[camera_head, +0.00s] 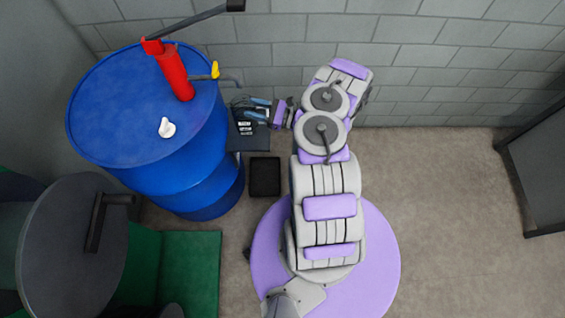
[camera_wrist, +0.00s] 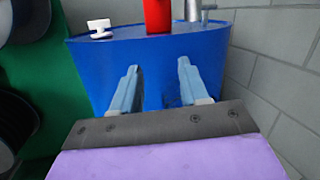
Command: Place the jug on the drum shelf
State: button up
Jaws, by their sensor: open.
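A large blue drum (camera_head: 120,110) stands on the left, and its side fills the middle of the wrist view (camera_wrist: 215,65). A dark flat surface (camera_head: 259,139) with small white marks lies beside the drum, under my gripper; I cannot tell if it is the drum shelf. My gripper (camera_head: 252,108) is open and empty, pointing at the drum's side. Its two blue fingers (camera_wrist: 158,68) stand apart, with only the drum behind them. No jug can be clearly made out. A small white piece (camera_head: 167,128) sits on the drum top and shows in the wrist view (camera_wrist: 99,29).
A black tray (camera_head: 265,177) lies on the floor below the dark surface. A grey block wall (camera_head: 430,60) runs behind. A dark round-topped drum (camera_head: 65,245) stands lower left.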

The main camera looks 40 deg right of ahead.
jog(key=a+r+n+g+y, duration=0.4)
jog(key=a+r+n+g, duration=0.2)
jog(key=a+r, duration=0.4)
jog(key=s+a+r+n+g+h, duration=0.1)
jog(key=s+a+r+n+g, duration=0.5)
jog(key=r, duration=0.2)
jog(key=s+a+r+n+g, duration=0.5)
jog(key=a+r+g, duration=0.1)
jog(key=a+r, duration=0.15)
jog(key=s+r+n+g+h, duration=0.35)
jog(key=s+n+h, duration=0.35)
jog(key=s, duration=0.7)
jog(key=s+d+r+n+t+h, duration=0.2)
jog(key=s+d+t+h, duration=0.3)
jog(key=s+d+h, duration=0.4)
jog(key=shift+s+d+r, duration=0.2)
jog(key=shift+s+d, duration=0.35)
jog(key=shift+d, duration=0.15)
jog(key=shift+w, duration=0.1)
jog(key=shift+c, duration=0.3)
